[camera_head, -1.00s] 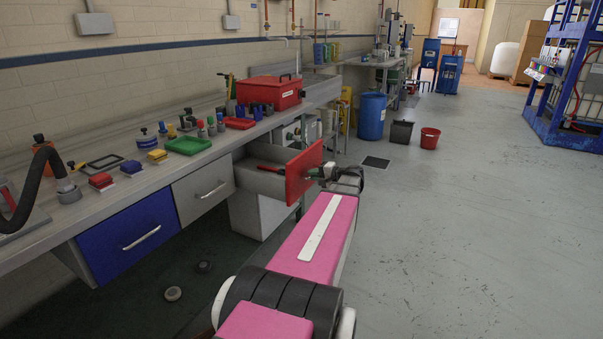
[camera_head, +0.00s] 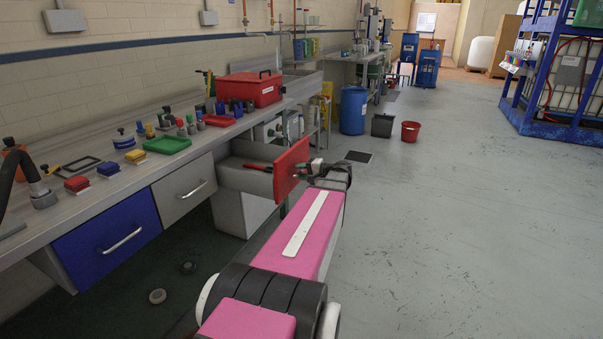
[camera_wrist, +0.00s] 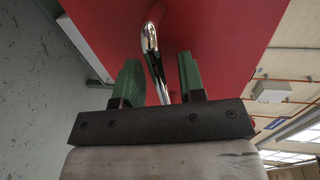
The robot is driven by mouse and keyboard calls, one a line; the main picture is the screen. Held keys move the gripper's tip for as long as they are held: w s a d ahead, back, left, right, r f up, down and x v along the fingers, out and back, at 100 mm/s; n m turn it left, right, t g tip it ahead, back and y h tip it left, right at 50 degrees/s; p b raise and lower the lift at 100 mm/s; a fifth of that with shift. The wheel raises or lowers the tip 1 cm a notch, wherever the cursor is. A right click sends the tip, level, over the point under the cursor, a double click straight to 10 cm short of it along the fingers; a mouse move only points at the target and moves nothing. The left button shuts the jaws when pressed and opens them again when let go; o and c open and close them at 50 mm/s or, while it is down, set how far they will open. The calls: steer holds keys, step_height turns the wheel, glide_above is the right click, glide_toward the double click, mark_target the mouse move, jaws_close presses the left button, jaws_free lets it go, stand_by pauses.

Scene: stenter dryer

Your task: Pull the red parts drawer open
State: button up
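The red parts drawer stands out from under the workbench, its red front (camera_head: 293,168) well clear of the bench and its grey box (camera_head: 243,178) showing behind. A red-handled item (camera_head: 257,167) lies in it. My gripper (camera_head: 307,170) is at the drawer front in the head view. In the wrist view the red front (camera_wrist: 215,35) fills the upper middle, with a shiny metal handle (camera_wrist: 153,55) on it. My gripper (camera_wrist: 158,80) is open, with its two green fingers on either side of the handle and gaps visible on both sides.
A grey drawer (camera_head: 183,190) and a blue drawer (camera_head: 107,240) are shut under the bench to the left. A red toolbox (camera_head: 250,90) and several small items stand on the bench. A blue barrel (camera_head: 353,111) and red bucket (camera_head: 410,132) stand beyond. The floor to the right is clear.

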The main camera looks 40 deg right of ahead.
steer(key=shift+s, duration=0.1)
steer(key=v, duration=1)
steer(key=shift+s+d, duration=0.2)
steer(key=shift+s, duration=0.05)
